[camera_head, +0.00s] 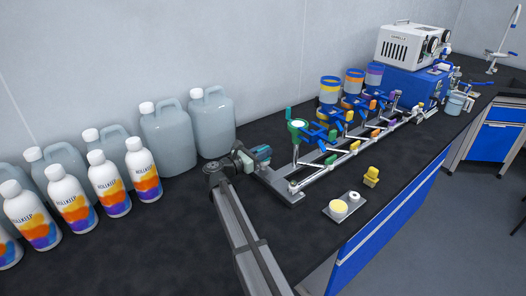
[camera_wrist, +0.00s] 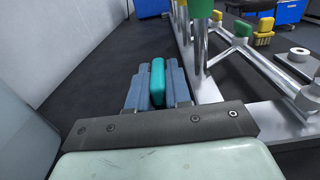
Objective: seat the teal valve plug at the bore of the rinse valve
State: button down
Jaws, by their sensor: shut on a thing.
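My gripper (camera_head: 259,154) is at the left end of the metal valve rail (camera_head: 286,195), beside the post with the green cup. In the wrist view my gripper (camera_wrist: 155,90) is shut on the teal valve plug (camera_wrist: 157,78), a rounded teal block between two blue-grey fingers. The plug's lower part is hidden by the fingers. In the head view teal (camera_head: 263,151) shows at the fingers.
Several blue-armed valves (camera_head: 316,133) with coloured plugs line the rail. A small plate (camera_head: 333,215) holds a cream disc and a white ring; a yellow piece (camera_head: 371,176) stands beside it. White bottles (camera_head: 143,170) and grey jugs (camera_head: 212,123) stand left.

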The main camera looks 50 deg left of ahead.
jog(key=shift+f, duration=0.1)
jog(key=c, duration=1)
grip_release()
jog(key=s, duration=1.4)
jog(key=shift+w, duration=0.1)
